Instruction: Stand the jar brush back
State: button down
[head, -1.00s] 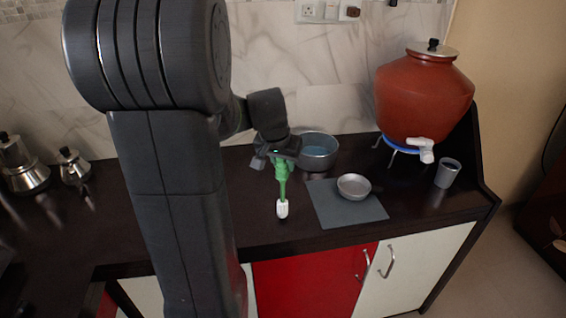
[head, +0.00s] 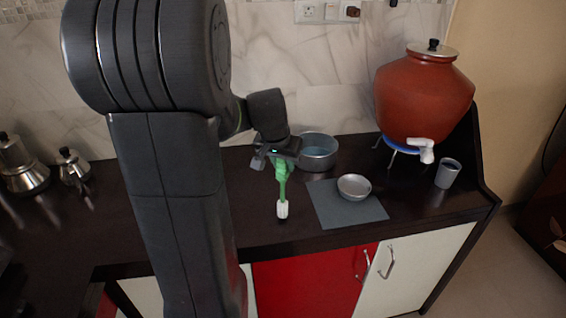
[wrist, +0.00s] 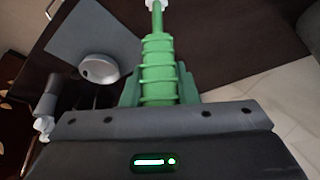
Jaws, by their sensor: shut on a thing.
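The jar brush (head: 282,190) has a green handle and shaft and a white head, which points down toward the dark counter. My gripper (head: 282,160) is shut on the green handle, above the counter. In the wrist view the ribbed green handle of the jar brush (wrist: 159,70) sits between the fingers of my gripper (wrist: 160,88), and the white head is cut off at the top edge. Whether the white head touches the counter I cannot tell.
A grey mat (head: 345,212) with a small metal bowl (head: 354,187) lies to the right. A clay water pot (head: 424,100) and a steel cup (head: 448,173) stand farther right. Moka pots (head: 20,165) stand left.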

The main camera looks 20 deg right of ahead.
jog(key=shift+f+b, duration=0.5)
jog(key=shift+f, duration=0.1)
dwell(0.4)
jog(key=c, duration=1.1)
grip_release()
jog(key=shift+o, duration=0.2)
jog(key=p+v, duration=0.4)
jog(key=v, duration=0.4)
jog(key=shift+p, duration=0.3)
jog(key=shift+r, duration=0.1)
dwell(0.4)
jog(key=v, duration=1.3)
jog(key=shift+r+b, duration=0.35)
jog(key=shift+b, duration=0.1)
